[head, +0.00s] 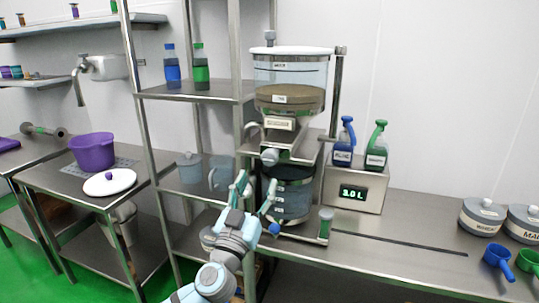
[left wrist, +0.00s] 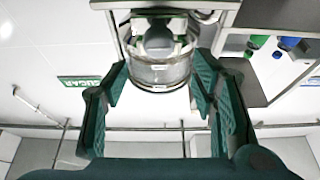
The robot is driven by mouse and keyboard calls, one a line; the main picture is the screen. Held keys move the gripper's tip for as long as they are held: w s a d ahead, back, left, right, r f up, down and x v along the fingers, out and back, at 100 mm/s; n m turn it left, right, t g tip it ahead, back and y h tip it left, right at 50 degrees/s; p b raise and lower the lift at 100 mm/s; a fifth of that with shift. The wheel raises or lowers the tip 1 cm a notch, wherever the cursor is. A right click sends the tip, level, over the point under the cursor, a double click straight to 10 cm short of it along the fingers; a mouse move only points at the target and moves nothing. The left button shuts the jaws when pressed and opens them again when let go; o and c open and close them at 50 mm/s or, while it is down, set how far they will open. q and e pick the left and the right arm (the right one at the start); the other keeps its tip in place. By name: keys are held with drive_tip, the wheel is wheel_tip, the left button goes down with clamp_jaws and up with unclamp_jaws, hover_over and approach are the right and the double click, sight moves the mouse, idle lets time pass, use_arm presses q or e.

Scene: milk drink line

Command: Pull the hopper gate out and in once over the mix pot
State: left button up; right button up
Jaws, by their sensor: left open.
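The hopper (head: 290,92) is a clear round bin with a white lid and brown contents, held on a metal stand. The hopper gate (head: 270,156) shows as a grey rounded knob at the front below the bin; in the left wrist view a grey knob-like part (left wrist: 158,38) shows in front of a clear round body. The mix pot (head: 291,197) stands under the hopper, dark with clear walls. My left gripper (head: 256,186) is open and empty, below the gate and in front of the pot; its green fingers are spread apart in the left wrist view (left wrist: 162,75). My right gripper is out of view.
A metal shelf rack (head: 190,95) stands left of the hopper. The right counter (head: 400,240) is mostly clear, with tins and scoops at its far right.

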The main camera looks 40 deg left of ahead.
sight(269, 160)
use_arm(q)
drive_tip(key=p+x, duration=0.2)
drive_tip(key=x, duration=0.8)
drive_tip(key=shift+c, duration=0.5)
drive_tip(key=shift+f, duration=0.1)
clamp_jaws()
drive_tip(key=shift+d, duration=0.15)
